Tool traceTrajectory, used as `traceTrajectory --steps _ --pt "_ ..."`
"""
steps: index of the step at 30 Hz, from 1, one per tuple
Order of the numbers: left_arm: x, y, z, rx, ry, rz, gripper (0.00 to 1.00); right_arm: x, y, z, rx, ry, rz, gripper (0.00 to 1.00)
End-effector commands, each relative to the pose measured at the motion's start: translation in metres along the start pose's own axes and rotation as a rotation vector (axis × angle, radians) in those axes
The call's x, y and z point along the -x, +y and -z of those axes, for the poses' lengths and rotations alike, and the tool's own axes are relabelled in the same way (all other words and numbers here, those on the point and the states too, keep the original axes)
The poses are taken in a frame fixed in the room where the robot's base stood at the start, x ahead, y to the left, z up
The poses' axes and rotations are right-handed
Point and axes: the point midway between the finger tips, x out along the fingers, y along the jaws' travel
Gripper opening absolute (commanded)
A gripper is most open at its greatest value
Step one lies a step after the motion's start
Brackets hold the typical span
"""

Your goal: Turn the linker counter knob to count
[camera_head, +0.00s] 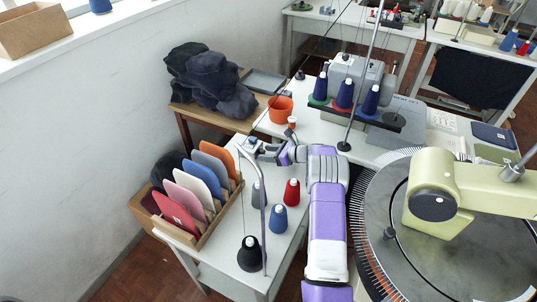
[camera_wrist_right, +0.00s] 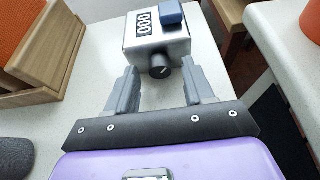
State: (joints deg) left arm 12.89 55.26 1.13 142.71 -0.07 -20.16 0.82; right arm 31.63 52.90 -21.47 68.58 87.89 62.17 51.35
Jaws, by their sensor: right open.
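The counter (camera_wrist_right: 128,52) is a small light-grey box in the right wrist view. It has a display reading 000 (camera_wrist_right: 144,22) and a blue block (camera_wrist_right: 171,13) on top. Its black knob (camera_wrist_right: 160,65) with a white mark faces my right gripper (camera_wrist_right: 158,78). The gripper is open, with one finger on each side of the knob's line and the knob between or just beyond the tips. I cannot tell whether they touch it. In the head view my right gripper (camera_head: 263,149) reaches left over the table, and the counter is hard to make out there. My left gripper is out of view.
A wooden rack (camera_head: 214,226) of coloured panels stands left of the right gripper. Red (camera_head: 292,192) and blue (camera_head: 278,219) cones and a black cone (camera_head: 250,254) stand on the white table nearby. An orange pot (camera_head: 281,109) is behind. The round linker machine (camera_head: 440,255) is at right.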

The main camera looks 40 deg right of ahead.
Motion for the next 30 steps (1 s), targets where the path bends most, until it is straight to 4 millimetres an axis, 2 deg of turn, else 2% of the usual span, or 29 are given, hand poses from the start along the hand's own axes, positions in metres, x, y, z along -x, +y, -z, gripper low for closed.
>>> traceTrajectory --steps 6,16,23,30 --pt "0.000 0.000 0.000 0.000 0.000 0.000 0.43 0.000 0.000 0.000 -0.001 0.000 0.001 0.51" --pt "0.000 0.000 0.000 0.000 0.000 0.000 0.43 0.000 0.000 0.000 -0.001 0.000 0.001 0.01" --pt "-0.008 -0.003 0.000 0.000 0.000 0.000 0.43 0.000 0.000 0.002 0.043 -0.003 0.023 0.00" --pt "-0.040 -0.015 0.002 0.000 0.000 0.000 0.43 -0.001 0.002 0.006 0.229 -0.002 0.100 0.00"
